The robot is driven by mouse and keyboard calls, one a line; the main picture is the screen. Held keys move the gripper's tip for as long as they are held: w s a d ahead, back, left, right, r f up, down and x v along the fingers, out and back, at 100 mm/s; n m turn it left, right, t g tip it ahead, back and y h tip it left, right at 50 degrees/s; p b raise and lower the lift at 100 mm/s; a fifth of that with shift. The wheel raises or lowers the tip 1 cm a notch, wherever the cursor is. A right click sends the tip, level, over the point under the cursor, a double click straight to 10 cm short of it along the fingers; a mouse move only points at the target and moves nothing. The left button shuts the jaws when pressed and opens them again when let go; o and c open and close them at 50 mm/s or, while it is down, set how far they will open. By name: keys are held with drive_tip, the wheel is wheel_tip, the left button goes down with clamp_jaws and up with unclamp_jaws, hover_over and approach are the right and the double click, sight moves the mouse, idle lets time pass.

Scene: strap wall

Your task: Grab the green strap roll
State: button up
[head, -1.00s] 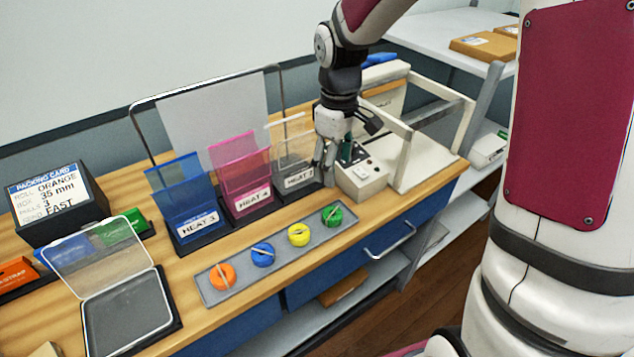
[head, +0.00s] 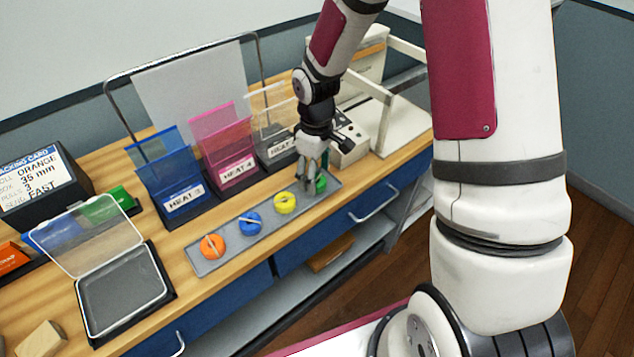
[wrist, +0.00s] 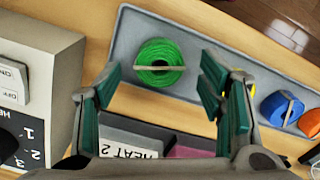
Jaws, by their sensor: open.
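The green strap roll (wrist: 160,62) lies in the grey tray, at its right end in the head view (head: 321,183), where my gripper partly hides it. It is a round coil with a pale band across it. My gripper (head: 312,184) is above that end of the tray. In the wrist view my gripper (wrist: 160,90) is open and empty, its green-padded fingers spread wide, with the roll showing between and beyond them. I cannot tell the exact height of the fingertips above the roll.
The grey tray (head: 233,244) also holds a yellow roll (head: 285,203), a blue roll (head: 250,223) and an orange roll (head: 212,246). Behind it stand the blue HEAT 3 (head: 177,195) and pink HEAT 4 (head: 230,160) holders. A switch box (wrist: 38,75) stands close beside my gripper.

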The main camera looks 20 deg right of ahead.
drive_tip(key=shift+f, duration=1.1)
drive_tip(key=c, duration=1.2)
drive_tip(key=shift+o, duration=0.2)
drive_tip(key=shift+r, duration=0.15)
